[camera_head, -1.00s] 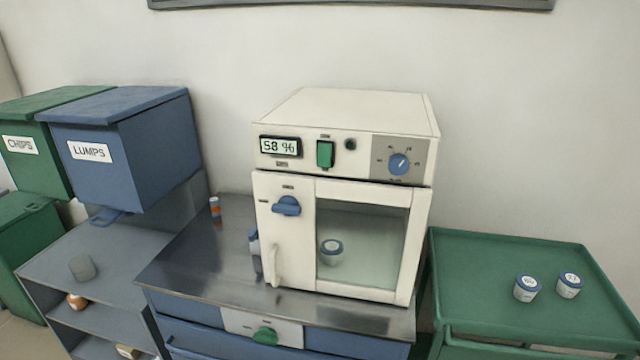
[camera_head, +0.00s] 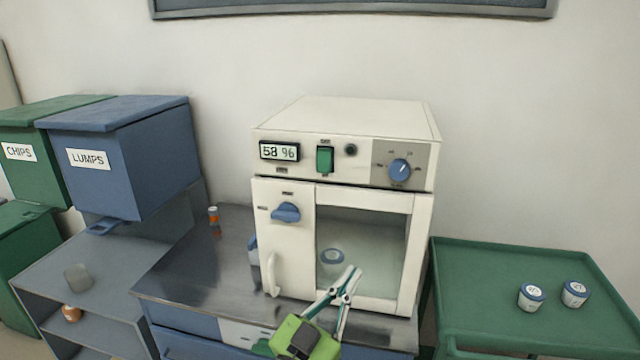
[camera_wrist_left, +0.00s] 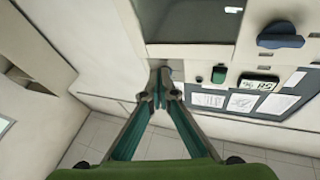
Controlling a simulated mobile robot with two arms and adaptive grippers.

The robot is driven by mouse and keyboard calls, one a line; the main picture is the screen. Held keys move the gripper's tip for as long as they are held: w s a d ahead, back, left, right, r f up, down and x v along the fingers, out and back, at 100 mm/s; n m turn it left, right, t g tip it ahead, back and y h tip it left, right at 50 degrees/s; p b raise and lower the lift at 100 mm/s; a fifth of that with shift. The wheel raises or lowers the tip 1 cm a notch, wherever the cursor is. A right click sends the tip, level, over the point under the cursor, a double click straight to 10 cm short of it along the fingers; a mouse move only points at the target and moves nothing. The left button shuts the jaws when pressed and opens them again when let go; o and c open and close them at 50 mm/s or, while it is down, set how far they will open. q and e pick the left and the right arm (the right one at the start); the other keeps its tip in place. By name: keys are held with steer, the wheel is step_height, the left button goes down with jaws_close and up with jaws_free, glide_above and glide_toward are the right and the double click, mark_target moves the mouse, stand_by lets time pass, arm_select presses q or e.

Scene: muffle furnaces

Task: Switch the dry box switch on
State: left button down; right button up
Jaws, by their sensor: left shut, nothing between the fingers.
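The dry box (camera_head: 345,110) is a cream cabinet on a steel-topped bench. Its green switch (camera_head: 325,159) sits on the upper front panel, right of the display (camera_head: 279,151) reading 58 96. A blue dial (camera_head: 399,169) is at the panel's right. In the left wrist view the green switch (camera_wrist_left: 219,74) and display (camera_wrist_left: 258,82) appear inverted, right of the fingertips. My left gripper (camera_head: 350,276) is shut and empty, in front of the lower door window, below the switch and apart from it. My right gripper is not in view.
The door has a blue latch knob (camera_head: 286,212) and a pale handle (camera_head: 272,274); a jar (camera_head: 331,260) stands behind the window. A green tray (camera_head: 480,262) with two jars is at right. Blue (camera_head: 150,150) and green (camera_head: 25,155) bins stand at left.

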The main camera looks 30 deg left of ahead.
arm_select(q)
steer(key=s+a+r+n+t+y, duration=0.1)
steer(key=a+r+n+t+y, duration=0.2)
steer(key=a+r+n+y, duration=0.3)
steer(key=a+r+y, duration=0.1)
steer(key=a+y, duration=0.1)
steer(key=y, duration=0.1)
steer(key=shift+s+a, duration=0.15)
steer(key=shift+r, duration=0.15)
steer(key=p, duration=0.4)
glide_toward(324, 165)
step_height(324, 165, up, 4)
steer(key=w, duration=0.2)
steer(key=w+a, duration=0.1)
steer(key=shift+w+f, duration=0.25)
steer(key=shift+w, duration=0.15)
steer(key=shift+w+a+f, duration=0.1)
steer(key=shift+w, duration=0.3)
